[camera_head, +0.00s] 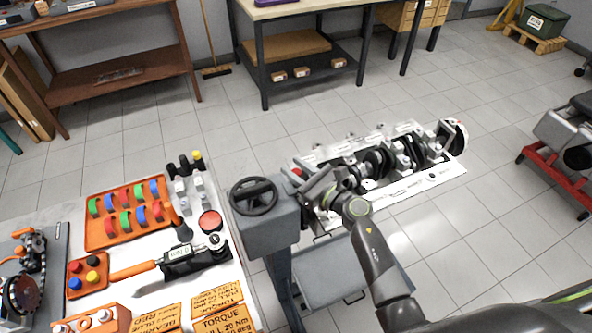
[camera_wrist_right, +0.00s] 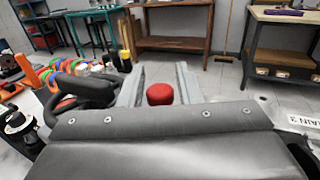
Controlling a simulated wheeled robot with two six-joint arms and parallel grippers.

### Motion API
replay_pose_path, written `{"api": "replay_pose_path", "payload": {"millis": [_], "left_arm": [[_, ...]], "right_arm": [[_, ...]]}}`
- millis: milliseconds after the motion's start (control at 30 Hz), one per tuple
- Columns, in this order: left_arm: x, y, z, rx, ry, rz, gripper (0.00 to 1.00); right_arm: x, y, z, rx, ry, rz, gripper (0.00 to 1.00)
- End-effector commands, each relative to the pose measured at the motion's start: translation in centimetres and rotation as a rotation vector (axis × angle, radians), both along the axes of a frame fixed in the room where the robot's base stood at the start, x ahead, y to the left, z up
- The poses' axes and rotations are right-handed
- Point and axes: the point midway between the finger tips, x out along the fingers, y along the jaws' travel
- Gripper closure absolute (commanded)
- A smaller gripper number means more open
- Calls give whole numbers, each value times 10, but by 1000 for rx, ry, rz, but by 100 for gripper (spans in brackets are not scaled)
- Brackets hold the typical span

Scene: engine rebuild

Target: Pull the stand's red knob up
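The stand's red knob (camera_wrist_right: 160,94) shows in the right wrist view, between the two grey fingers of my right gripper (camera_wrist_right: 160,88). A small gap shows on each side of the knob, and the fingers are open. In the head view my right gripper (camera_head: 313,184) is at the top of the grey stand (camera_head: 268,236), just right of its black handwheel (camera_head: 254,196). There only a bit of the red knob (camera_head: 297,171) shows beside the fingers. How deep the knob sits between the fingers is hard to tell. My left gripper is not in view.
An engine block with a crankshaft (camera_head: 385,162) is mounted right of the stand. A white table (camera_head: 140,246) at left holds an orange tray (camera_head: 110,236) of coloured bearing shells, a torque wrench (camera_head: 190,258) and a round red button (camera_head: 210,222).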

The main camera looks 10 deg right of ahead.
Motion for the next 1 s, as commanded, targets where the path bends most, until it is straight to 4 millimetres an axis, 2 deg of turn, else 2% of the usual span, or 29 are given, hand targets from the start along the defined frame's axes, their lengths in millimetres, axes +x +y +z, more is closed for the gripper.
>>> {"api": "replay_pose_path", "payload": {"millis": [33, 100, 367, 500, 667, 1000], "left_arm": [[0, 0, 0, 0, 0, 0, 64], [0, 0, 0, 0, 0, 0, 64], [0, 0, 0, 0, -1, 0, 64], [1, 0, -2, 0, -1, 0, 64], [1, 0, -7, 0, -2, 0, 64], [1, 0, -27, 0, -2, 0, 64]], "right_arm": [[0, 0, 0, 0, 0, 0, 62], [0, 0, -1, 0, 2, 0, 56], [-1, 0, -2, -1, 4, 1, 56], [-8, -6, -3, -1, 4, 0, 56], [-31, -20, -5, -3, 5, 0, 56], [-96, -64, -7, -6, 5, 0, 56]]}}
